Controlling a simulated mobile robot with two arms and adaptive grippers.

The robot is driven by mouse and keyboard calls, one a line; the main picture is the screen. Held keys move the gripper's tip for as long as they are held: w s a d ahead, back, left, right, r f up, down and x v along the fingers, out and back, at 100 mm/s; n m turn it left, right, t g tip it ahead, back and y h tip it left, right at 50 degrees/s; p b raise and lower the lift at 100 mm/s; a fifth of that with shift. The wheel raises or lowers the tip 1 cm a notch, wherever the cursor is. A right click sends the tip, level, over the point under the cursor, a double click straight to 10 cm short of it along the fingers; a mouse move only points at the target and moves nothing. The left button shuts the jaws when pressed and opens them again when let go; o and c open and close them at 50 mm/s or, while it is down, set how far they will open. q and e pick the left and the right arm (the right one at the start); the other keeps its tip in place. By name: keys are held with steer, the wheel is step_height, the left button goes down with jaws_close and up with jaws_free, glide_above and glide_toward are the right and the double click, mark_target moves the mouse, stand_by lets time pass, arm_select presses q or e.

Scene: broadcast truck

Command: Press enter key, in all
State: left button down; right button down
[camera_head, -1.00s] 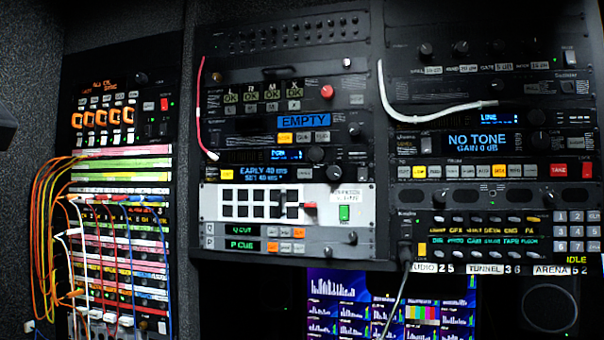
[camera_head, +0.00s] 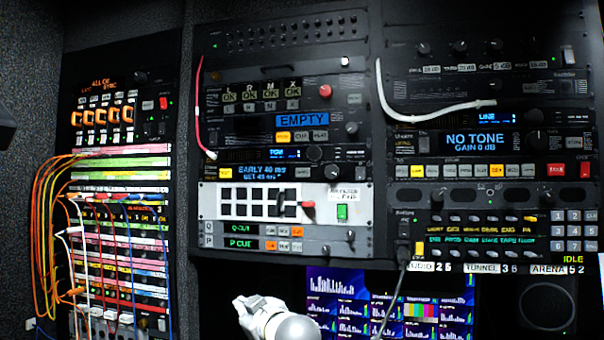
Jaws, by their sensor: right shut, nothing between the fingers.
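My right gripper (camera_head: 250,308) is low in the picture, below the rack panels and in front of the dark lower space left of the monitors. Its pale fingers are shut and empty, and it touches no key. A numeric keypad (camera_head: 574,231) with pale keys is at the far right, on the panel marked IDLE. I cannot read an enter key on it; the right gripper is well to its left. The key panel (camera_head: 487,232) beside it has several small keys and green and yellow lettering. My left gripper is not in view.
A patch bay (camera_head: 120,220) with coloured cables hangs at the left. Monitors (camera_head: 345,300) stand below the rack. A white cable (camera_head: 440,113) loops across the upper right units, and a grey cord (camera_head: 395,300) hangs near the monitors.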

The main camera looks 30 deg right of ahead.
mark_target(299, 168)
steer(key=s+d+r+t, duration=0.1)
steer(key=s+d+r, duration=0.1)
steer(key=r, duration=0.8)
steer(key=s+d+r+t+h, duration=0.1)
steer(key=s+d+r+t, duration=0.1)
steer(key=r, duration=0.9)
steer(key=s+d+r+t, duration=0.2)
steer(key=d+r, duration=0.1)
steer(key=r, duration=0.7)
steer(key=shift+s+r, duration=0.15)
steer(key=shift+s, duration=0.1)
steer(key=w+d+p, duration=0.2)
steer(key=d, duration=0.1)
steer(key=w+d+p, duration=0.3)
steer(key=shift+w+d+r, duration=0.1)
steer(key=shift+w+d, duration=0.15)
steer(key=shift+w, duration=0.05)
steer(key=shift+d, duration=0.1)
steer(key=shift+w, duration=0.1)
